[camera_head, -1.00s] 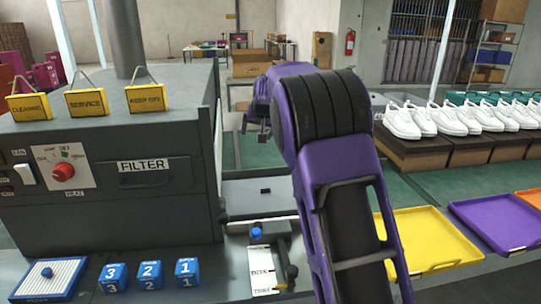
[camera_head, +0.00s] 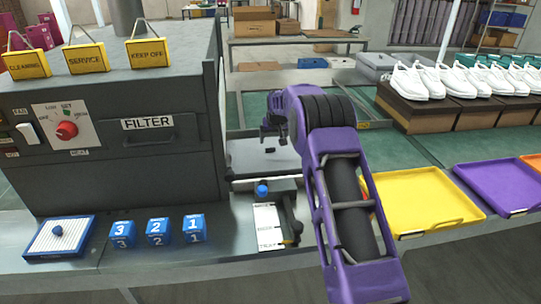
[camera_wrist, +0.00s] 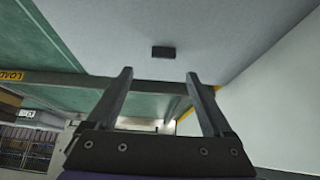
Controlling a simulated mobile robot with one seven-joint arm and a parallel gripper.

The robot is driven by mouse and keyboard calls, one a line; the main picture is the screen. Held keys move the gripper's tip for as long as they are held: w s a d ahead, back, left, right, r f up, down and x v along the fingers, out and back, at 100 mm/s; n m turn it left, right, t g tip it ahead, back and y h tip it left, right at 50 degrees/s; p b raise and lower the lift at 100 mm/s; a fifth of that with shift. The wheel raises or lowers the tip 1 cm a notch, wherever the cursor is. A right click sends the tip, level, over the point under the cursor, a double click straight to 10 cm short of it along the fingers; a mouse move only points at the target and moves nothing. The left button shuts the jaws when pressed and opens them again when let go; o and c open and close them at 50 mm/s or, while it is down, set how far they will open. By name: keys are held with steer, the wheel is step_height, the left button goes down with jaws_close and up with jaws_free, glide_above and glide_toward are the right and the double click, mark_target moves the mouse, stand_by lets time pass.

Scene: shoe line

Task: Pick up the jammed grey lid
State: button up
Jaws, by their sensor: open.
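A flat light grey panel (camera_head: 250,160) with a small black block (camera_head: 270,150) on it lies right of the dark machine; it may be the grey lid, but I cannot tell for sure. In the wrist view the grey surface (camera_wrist: 215,35) fills the upper middle, with the black block (camera_wrist: 164,53) just beyond my fingertips. My gripper (camera_wrist: 159,73) is open and empty, its two fingers apart on either side of the block's line. In the head view my gripper (camera_head: 273,131) appears just above the block. The gap between them is hard to judge.
The dark filter machine (camera_head: 110,130) stands close on the left. Numbered blue blocks (camera_head: 158,231) and a lever panel (camera_head: 268,225) are in front. Yellow (camera_head: 425,205) and purple (camera_head: 500,188) trays lie right. White shoes (camera_head: 450,80) stand on boxes behind. A pale wall face (camera_wrist: 285,100) is right in the wrist view.

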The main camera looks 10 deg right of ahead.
mark_target(271, 154)
steer(key=x, duration=0.4)
steer(key=shift+s+a+f, duration=0.25)
steer(key=shift+f, duration=0.2)
steer(key=shift+w+f+b, duration=0.3)
steer(key=shift+w+f, duration=0.1)
steer(key=shift+f, duration=0.05)
jaws_close()
